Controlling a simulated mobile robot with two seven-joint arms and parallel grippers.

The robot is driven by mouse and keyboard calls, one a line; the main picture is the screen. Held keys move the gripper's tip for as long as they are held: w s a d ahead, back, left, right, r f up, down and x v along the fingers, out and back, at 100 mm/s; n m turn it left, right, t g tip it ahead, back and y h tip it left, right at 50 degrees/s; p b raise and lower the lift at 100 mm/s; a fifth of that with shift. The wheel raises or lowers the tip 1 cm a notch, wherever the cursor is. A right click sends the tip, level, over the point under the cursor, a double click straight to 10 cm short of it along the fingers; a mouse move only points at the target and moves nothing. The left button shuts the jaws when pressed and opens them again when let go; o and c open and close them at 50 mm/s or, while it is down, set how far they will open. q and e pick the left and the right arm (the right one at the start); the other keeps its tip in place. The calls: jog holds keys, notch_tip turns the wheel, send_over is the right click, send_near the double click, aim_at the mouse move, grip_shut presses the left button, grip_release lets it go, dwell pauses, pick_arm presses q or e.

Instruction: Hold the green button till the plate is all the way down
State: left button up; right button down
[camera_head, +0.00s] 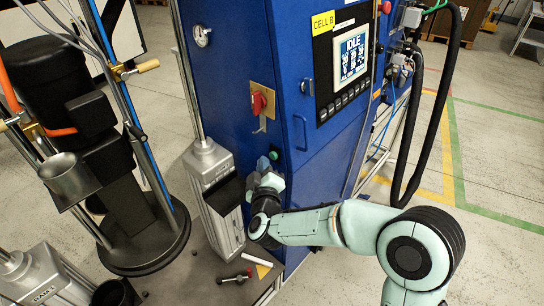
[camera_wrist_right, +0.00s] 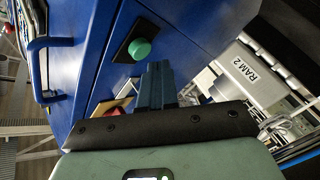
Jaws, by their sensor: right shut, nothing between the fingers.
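The green button (camera_head: 273,155) is a small round cap on the lower front of the blue cabinet. It also shows in the right wrist view (camera_wrist_right: 139,49), on a black mount, uncovered. My right gripper (camera_head: 266,177) is just below it in the head view. In the wrist view its blue-grey fingertips (camera_wrist_right: 155,68) are closed together, empty, and appear just short of the cap; I see no contact. A round dark plate (camera_head: 150,250) sits low between the rods at left, under a black column. Whether it is fully down cannot be told. My left gripper is not in view.
The cabinet's screen (camera_head: 350,57) reads IDLE. A red rotary switch (camera_head: 258,103) is above the green button. The grey ram (camera_head: 209,165) stands close left of my right gripper. A blue handle (camera_wrist_right: 38,70) shows in the wrist view. A black-handled tool (camera_head: 236,277) lies on the base.

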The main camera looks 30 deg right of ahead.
jog(key=shift+d, duration=0.2)
jog(key=shift+w+d, duration=0.15)
jog(key=shift+d, duration=0.05)
